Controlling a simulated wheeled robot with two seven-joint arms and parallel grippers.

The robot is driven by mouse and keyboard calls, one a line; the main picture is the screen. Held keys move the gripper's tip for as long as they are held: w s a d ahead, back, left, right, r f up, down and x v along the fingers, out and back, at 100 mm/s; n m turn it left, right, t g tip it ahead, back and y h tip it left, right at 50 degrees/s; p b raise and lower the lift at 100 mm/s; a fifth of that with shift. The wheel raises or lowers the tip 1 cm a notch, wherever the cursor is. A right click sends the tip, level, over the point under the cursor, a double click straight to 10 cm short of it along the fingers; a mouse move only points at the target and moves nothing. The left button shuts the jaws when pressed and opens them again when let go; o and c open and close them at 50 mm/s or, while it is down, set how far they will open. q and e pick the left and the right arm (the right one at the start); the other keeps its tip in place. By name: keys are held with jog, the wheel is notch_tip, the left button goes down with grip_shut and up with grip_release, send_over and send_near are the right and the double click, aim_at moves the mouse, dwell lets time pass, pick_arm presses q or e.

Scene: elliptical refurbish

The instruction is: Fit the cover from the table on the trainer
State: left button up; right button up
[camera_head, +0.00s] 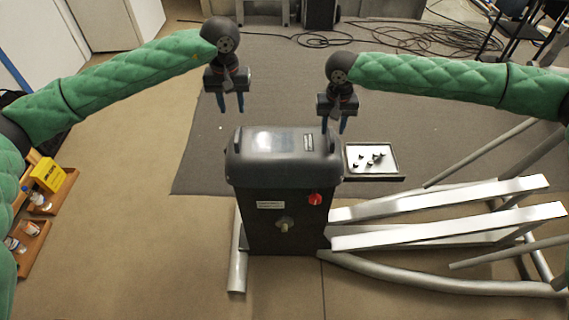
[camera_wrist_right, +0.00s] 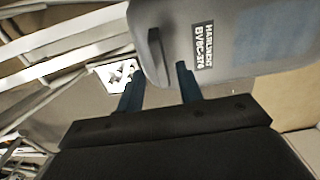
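The dark grey cover (camera_head: 270,158) lies on top of the black body of the trainer (camera_head: 262,219). It has a raised handle at each end and a label on top. It looks level; I cannot tell whether it is fully seated. In the right wrist view the cover (camera_wrist_right: 230,35) fills the upper right, and one handle lies just ahead of the fingers. My left gripper (camera_head: 232,103) is open and empty above the cover's left end. My right gripper (camera_head: 335,127) is open, fingers down, close to the cover's right handle, with nothing visibly held.
A small tray (camera_head: 372,176) with several dark small parts stands right of the trainer. The trainer's white rails (camera_head: 440,232) and grey tubes extend right. Wooden trays and a yellow box (camera_head: 48,174) are at the far left. Cables (camera_head: 400,40) lie on the floor behind.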

notch_tip(320, 180, up, 8)
dwell(0.4)
jog(key=shift+r, duration=0.1)
